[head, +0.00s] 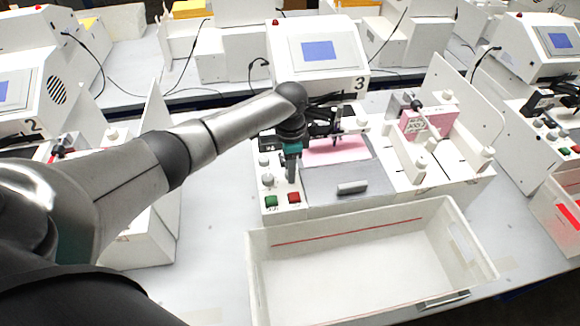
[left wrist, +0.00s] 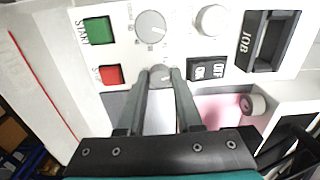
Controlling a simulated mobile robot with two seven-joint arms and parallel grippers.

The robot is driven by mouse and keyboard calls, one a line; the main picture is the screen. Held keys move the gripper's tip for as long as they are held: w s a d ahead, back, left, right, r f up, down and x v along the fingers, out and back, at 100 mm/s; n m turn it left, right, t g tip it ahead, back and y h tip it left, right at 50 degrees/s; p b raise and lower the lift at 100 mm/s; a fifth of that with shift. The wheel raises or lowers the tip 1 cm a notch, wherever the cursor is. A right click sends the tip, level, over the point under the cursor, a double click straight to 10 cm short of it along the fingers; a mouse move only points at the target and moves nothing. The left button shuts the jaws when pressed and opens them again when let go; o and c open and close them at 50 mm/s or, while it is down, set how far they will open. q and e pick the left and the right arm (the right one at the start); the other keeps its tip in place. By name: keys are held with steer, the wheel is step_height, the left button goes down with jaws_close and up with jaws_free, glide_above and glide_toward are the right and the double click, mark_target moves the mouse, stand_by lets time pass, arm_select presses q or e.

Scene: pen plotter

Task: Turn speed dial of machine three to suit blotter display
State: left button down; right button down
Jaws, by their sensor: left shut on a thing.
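Machine three (head: 318,50) stands at the back centre, marked "3", with a blue display (head: 318,50) whose writing is too small to read. My left gripper (head: 291,176) points down at its control panel. In the left wrist view, the fingers (left wrist: 160,92) are shut on a small grey dial (left wrist: 160,74), one on each side. The dial's label is hidden or unreadable. A larger dial (left wrist: 151,26) and another round knob (left wrist: 210,19) sit on the same panel, apart from the fingers. My right gripper is not in view.
A green START button (left wrist: 97,31), a red button (left wrist: 111,75), a black rocker switch (left wrist: 207,70) and a JOB slot (left wrist: 268,42) are close by. A pink sheet (head: 335,150) lies in the machine. An empty white bin (head: 360,238) stands in front.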

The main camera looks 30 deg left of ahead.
arm_select(q)
steer(key=m+p, duration=0.1)
steer(key=m, duration=0.2)
steer(key=shift+r, duration=0.1)
steer(key=shift+m+p, duration=0.35)
steer(key=shift+m, duration=1.95)
steer(key=c, duration=0.8)
jaws_free()
steer(key=shift+c, duration=0.2)
step_height(320, 180, up, 15)
steer(key=shift+d, duration=0.1)
